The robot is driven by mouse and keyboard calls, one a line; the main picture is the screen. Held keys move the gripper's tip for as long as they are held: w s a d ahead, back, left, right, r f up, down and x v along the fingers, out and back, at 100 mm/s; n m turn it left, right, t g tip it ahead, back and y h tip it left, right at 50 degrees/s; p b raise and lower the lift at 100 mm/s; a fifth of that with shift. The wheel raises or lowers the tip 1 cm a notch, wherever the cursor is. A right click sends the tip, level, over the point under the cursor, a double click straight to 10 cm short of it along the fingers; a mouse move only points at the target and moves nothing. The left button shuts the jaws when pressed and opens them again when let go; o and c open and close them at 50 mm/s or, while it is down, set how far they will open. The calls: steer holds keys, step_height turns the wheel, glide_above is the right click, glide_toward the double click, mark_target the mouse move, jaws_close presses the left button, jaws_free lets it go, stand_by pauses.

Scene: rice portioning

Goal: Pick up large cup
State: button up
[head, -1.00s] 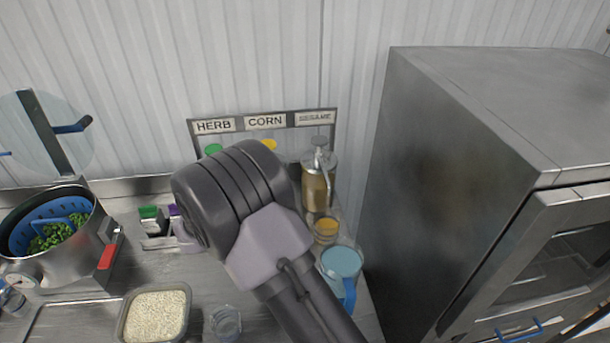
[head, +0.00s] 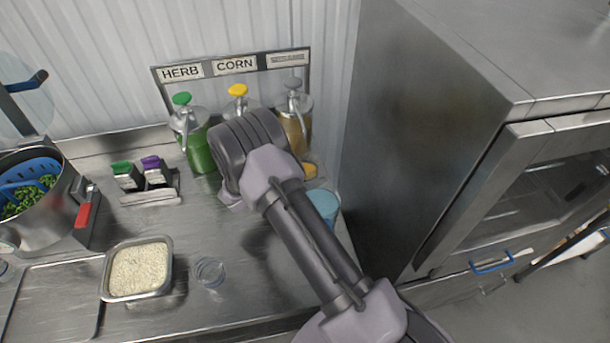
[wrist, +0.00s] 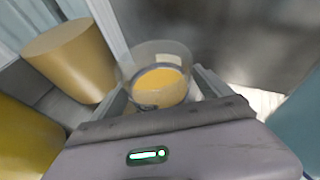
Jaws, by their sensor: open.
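A clear cup with yellow-orange contents (wrist: 158,82) stands in the upper middle of the wrist view, just ahead of and partly between the fingers of my gripper (wrist: 164,88). My gripper is open, and no hold on the cup shows. The body of my gripper hides the cup's lower part. In the head view the same cup (head: 311,170) is a small patch beside my arm, near the amber pump bottle, and my fingertips are hidden behind my own wrist. A smaller clear empty cup (head: 210,271) stands on the counter.
Pump bottles with green (head: 182,98), yellow (head: 238,90) and grey (head: 292,84) tops line the back. A blue pitcher (head: 327,202) stands right of my arm. A steel oven-like cabinet (head: 400,130) bounds the right. A rice tray (head: 108,292) sits at front left.

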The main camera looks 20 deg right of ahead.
steer(key=shift+w+d+f, duration=0.2)
steer(key=shift+d+f, duration=0.05)
steer(key=shift+d, duration=0.25)
steer(key=c, duration=1.9)
steer(key=shift+r, duration=0.1)
